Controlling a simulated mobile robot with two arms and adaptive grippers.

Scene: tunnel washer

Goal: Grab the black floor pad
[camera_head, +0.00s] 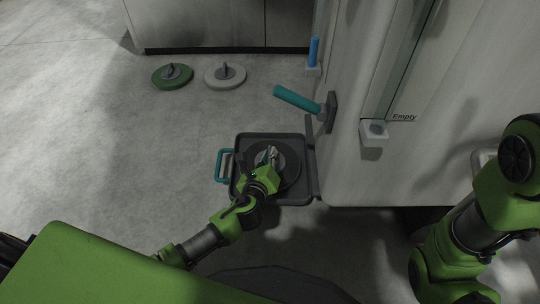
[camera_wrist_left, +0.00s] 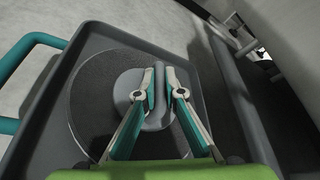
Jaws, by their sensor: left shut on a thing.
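The black floor pad (camera_head: 291,170) is a dark disc with a grey hub and upright handle in its middle. It lies in a dark square tray (camera_head: 241,187) with a teal handle. The pad also shows in the left wrist view (camera_wrist_left: 92,104). My left gripper (camera_head: 270,156) is over the pad's centre, and its fingers (camera_wrist_left: 165,92) are shut on the grey handle from both sides. My gripper hides part of the hub. My right arm shows at the right of the head view, but its gripper is not in view.
A green pad (camera_head: 172,82) and a white pad (camera_head: 225,80) lie on the floor further back. The machine wall (camera_head: 440,150) stands right of the tray, with a teal lever (camera_head: 297,99) sticking out above it. Open floor lies to the left.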

